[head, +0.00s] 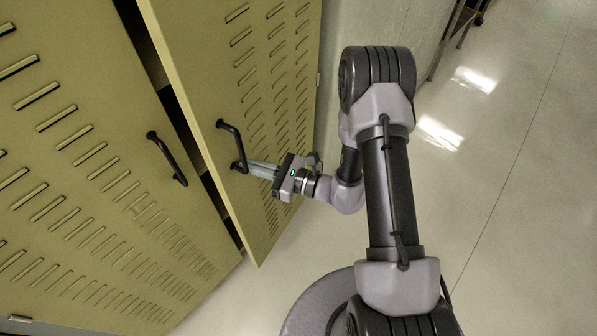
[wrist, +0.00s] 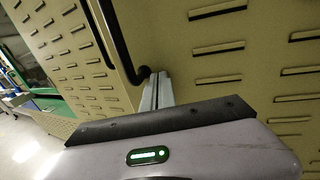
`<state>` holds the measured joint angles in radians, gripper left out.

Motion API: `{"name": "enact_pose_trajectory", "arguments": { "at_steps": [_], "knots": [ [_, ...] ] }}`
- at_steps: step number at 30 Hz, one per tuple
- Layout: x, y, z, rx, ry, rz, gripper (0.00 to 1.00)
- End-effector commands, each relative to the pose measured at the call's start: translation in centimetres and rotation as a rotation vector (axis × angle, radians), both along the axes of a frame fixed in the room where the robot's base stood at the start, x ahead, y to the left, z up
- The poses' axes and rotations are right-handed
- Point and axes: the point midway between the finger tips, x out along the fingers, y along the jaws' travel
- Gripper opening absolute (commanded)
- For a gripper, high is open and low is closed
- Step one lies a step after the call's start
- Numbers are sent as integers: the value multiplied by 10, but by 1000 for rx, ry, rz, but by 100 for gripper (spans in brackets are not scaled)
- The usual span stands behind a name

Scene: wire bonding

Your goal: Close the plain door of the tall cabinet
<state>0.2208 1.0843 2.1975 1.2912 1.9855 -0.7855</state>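The tall yellow cabinet has two doors, and both show rows of slots; neither looks plain. The right door (head: 222,100) stands ajar, its free edge out in front of the left door (head: 70,170). A black handle (head: 231,142) is on the right door and shows in the wrist view (wrist: 112,38). My gripper (head: 248,165) is at the lower end of this handle. Its fingers (wrist: 157,90) look closed together beside the handle's foot, with nothing seen between them. I cannot tell whether they touch the handle or the door.
The left door has its own black handle (head: 167,158). A dark gap shows between the doors. Pale floor (head: 510,200) is open to the right, with a dark-legged stand (head: 450,35) at the top. Green equipment (wrist: 22,65) shows at the wrist view's left.

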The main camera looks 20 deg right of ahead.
Motion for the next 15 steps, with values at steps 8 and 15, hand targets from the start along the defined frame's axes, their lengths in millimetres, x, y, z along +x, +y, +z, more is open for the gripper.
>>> {"name": "enact_pose_trajectory", "arguments": {
  "at_steps": [8, 15],
  "knots": [
    [39, 39, 0, -1, -2, 5, 0],
    [61, 56, 0, 1, 1, 2, 0]
  ]
}}
